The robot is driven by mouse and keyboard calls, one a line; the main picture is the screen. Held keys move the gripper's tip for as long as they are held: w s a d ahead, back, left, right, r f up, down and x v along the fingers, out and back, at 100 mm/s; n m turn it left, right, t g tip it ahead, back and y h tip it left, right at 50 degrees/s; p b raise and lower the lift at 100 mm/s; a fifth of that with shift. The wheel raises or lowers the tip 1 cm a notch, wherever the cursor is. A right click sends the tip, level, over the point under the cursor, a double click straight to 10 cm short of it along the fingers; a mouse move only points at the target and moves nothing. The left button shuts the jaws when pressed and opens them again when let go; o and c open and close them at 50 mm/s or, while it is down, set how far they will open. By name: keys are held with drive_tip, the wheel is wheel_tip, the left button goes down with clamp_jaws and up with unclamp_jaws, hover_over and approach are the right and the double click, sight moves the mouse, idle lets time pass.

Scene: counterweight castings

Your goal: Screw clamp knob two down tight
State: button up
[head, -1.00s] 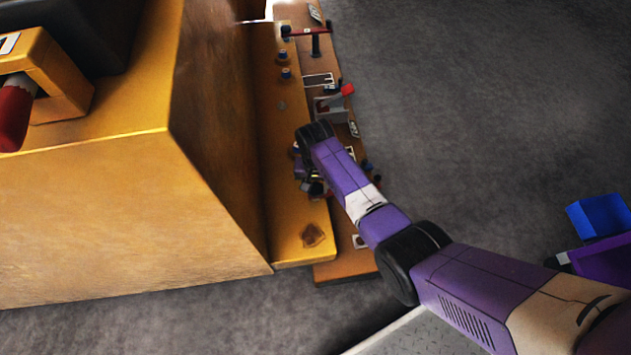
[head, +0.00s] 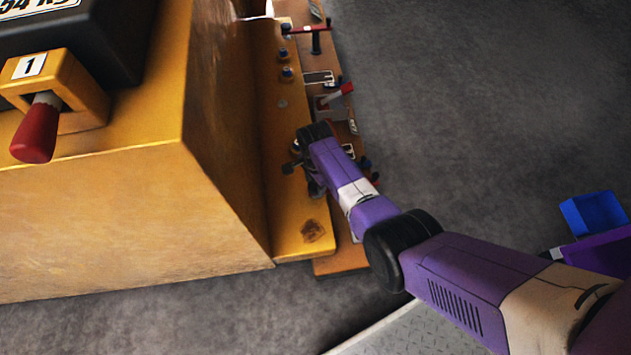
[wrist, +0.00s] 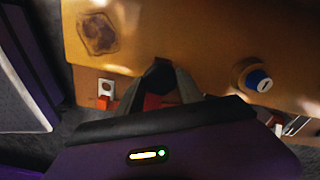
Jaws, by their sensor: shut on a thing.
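A reddish part shows between the fingers in the wrist view. In the head view my gripper is largely hidden by my purple arm, with a small dark part (head: 291,166) sticking out on its left above the ledge. A blue-capped stud (wrist: 255,80) stands on the ledge to the right of the fingers, apart from them.
More blue-capped studs (head: 287,72) stand farther along the ledge. A red-tipped lever (head: 340,92) and a red T-handle (head: 305,29) are on the brown board beside it. A red-handled clamp marked 1 (head: 35,128) is on the big yellow block.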

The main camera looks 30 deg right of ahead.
drive_tip(key=shift+w+d+r+m, duration=0.1)
drive_tip(key=shift+w+r+m, duration=0.15)
drive_tip(key=shift+m, duration=0.35)
drive_tip(key=o, duration=1.3)
drive_tip(key=shift+o, duration=0.4)
drive_tip(key=shift+s+f, duration=0.1)
drive_tip(key=shift+s, duration=0.05)
drive_tip(key=shift+r+p, duration=1.95)
drive_tip(key=shift+r, duration=1.95)
